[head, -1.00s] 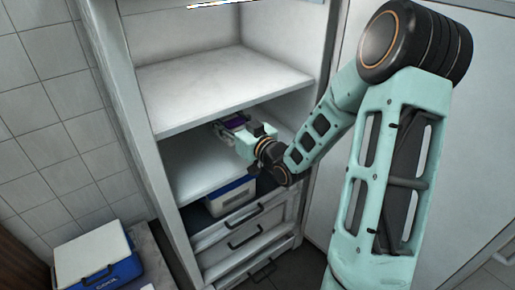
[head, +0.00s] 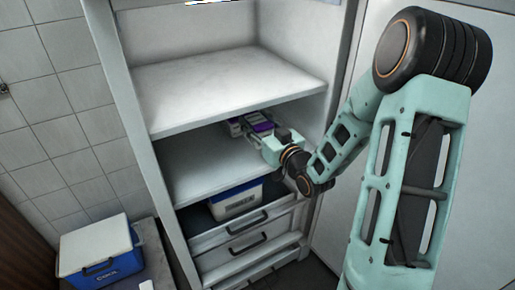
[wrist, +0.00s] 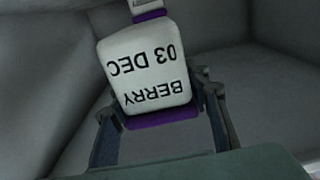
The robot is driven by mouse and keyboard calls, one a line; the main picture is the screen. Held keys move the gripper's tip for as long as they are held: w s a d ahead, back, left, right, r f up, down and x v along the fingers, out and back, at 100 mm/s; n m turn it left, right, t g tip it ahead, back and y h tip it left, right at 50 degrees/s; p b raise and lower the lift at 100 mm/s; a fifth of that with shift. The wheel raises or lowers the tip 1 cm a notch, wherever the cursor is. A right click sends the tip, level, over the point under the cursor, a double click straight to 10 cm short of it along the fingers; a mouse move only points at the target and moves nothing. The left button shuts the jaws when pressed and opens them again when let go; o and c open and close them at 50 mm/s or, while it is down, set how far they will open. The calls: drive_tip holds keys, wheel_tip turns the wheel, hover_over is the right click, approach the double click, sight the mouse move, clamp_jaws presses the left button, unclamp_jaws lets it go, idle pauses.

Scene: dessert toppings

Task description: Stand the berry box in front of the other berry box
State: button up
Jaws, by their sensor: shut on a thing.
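My gripper (head: 264,141) reaches into the middle shelf bay of the cabinet and is shut on a berry box (head: 260,127). In the wrist view, the held berry box (wrist: 150,75) is white with purple edging and reads "BERRY 03 DEC" upside down, with the fingers (wrist: 163,122) on either side of it. Another white-and-purple box (head: 236,127) is farther left in the bay. It shows in part behind the held one in the wrist view (wrist: 148,8); its label cannot be read. I cannot tell whether the held box touches the shelf.
The middle shelf (head: 200,170) has bare room in front of the boxes. The upper shelf (head: 215,85) is close above and empty. A white-and-blue bin (head: 237,198) sits below, over the drawers (head: 250,240). A blue cooler (head: 100,255) stands at lower left.

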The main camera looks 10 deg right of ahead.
drive_tip(key=shift+f+b, duration=0.95)
drive_tip(key=shift+f, duration=2.45)
drive_tip(key=shift+f, duration=0.1)
drive_tip(key=shift+f, duration=0.1)
drive_tip(key=o, duration=1.4)
drive_tip(key=shift+r, duration=0.25)
drive_tip(key=shift+p+v, duration=1.55)
drive_tip(key=shift+v, duration=4.45)
